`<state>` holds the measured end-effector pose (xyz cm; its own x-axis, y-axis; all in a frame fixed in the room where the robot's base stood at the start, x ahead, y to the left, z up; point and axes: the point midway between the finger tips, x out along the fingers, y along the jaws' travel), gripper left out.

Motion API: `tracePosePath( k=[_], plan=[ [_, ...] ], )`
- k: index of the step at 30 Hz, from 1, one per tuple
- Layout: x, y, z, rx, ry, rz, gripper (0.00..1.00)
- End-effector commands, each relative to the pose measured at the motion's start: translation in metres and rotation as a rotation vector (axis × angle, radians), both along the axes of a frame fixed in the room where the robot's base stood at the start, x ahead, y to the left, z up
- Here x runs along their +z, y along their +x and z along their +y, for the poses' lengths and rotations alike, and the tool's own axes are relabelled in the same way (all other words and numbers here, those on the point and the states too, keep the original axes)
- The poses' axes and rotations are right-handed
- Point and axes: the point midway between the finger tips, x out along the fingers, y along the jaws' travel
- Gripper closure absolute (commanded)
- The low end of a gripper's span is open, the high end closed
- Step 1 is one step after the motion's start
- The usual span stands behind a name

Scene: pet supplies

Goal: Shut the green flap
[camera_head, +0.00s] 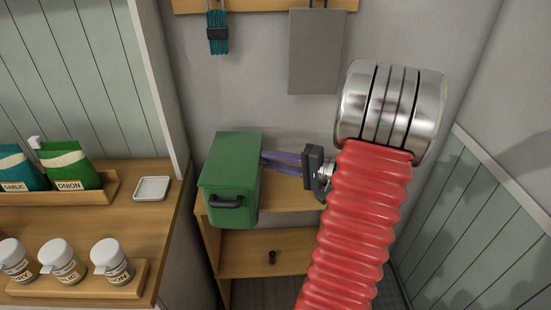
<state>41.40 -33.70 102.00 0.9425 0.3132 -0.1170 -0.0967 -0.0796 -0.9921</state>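A green box (228,190) with a black bar handle (228,202) on its front stands on a small wooden cabinet. Its top (236,148) is the same green and looks level. I cannot tell which panel is the flap, and I see no clear opening. My gripper (265,160) comes in from the right, its two purple-grey fingers pointing left at the upper right side of the box. The fingertips are at or partly behind the box edge. Contact and the gap between the fingers cannot be made out.
A wooden drawer (265,253) with a dark knob is below the box. On the left counter are a small white dish (152,188), bags in a wooden tray (55,185) and several jars (62,260).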

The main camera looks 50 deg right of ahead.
Motion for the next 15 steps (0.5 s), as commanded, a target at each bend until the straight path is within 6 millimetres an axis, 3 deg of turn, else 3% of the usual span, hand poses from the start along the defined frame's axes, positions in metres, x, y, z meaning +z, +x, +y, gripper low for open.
tracePosePath(
  k=[15],
  plan=[
    [0.0018, 0.0000, 0.0004, 0.002, 0.000, -0.003, 0.75]
  ],
)
